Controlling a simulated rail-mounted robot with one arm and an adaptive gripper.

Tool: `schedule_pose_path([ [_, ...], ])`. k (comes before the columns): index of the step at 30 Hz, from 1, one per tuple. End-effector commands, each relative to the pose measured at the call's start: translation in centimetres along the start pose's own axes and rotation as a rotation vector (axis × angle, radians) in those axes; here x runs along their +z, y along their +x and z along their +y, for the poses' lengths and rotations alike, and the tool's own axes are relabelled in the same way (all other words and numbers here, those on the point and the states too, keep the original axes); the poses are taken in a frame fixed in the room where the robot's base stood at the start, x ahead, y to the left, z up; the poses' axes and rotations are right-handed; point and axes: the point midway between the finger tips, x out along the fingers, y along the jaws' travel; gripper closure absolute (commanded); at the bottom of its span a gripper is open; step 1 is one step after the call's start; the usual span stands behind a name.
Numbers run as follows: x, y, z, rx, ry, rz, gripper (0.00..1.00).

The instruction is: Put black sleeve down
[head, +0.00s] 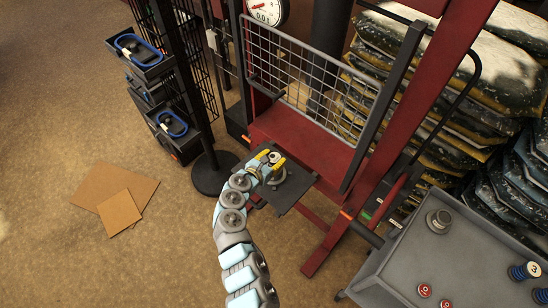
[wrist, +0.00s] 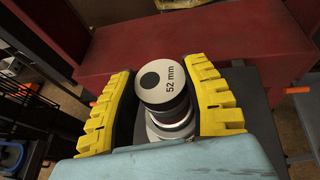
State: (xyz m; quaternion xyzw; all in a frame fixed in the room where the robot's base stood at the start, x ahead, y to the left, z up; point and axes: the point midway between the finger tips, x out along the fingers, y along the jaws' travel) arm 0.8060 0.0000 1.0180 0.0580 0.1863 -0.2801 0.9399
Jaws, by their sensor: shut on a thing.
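My gripper (wrist: 166,85) has two yellow ribbed fingers, shut on a short cylinder with a white top marked "52 mm" and a black dot. This cylinder, the black sleeve (wrist: 163,82) as far as I can tell, has a dark side just below the white top. Under it, pale, dark and reddish ring-like parts show, partly hidden by the fingers and my wrist. In the head view my gripper (head: 272,166) is over a dark square plate (head: 294,193) in front of the red frame. A round metal part (head: 277,178) shows beside the fingers. Whether the sleeve touches anything below cannot be told.
The red lift frame (head: 300,142) with a wire mesh guard (head: 295,72) stands just behind the plate. A dial gauge (head: 266,10) hangs above. A grey cart (head: 440,262) with small parts is at right. Black bins (head: 140,55) hang at left.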

Motion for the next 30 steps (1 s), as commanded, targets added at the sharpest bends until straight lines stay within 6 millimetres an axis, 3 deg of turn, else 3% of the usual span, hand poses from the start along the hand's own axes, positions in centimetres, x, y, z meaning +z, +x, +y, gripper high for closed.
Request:
schedule_pose_path([
  [2,-0.1,0.1,0.1,0.000,0.000,-0.002,0.92],
  [3,-0.1,0.1,0.0,0.001,0.001,-0.001,0.40],
  [5,-0.1,0.1,0.0,0.001,0.001,-0.001,0.28],
  [19,0.8,-0.4,0.0,0.001,-0.001,-0.001,0.28],
  [30,0.6,-3.8,0.0,0.002,-0.002,-0.002,0.28],
])
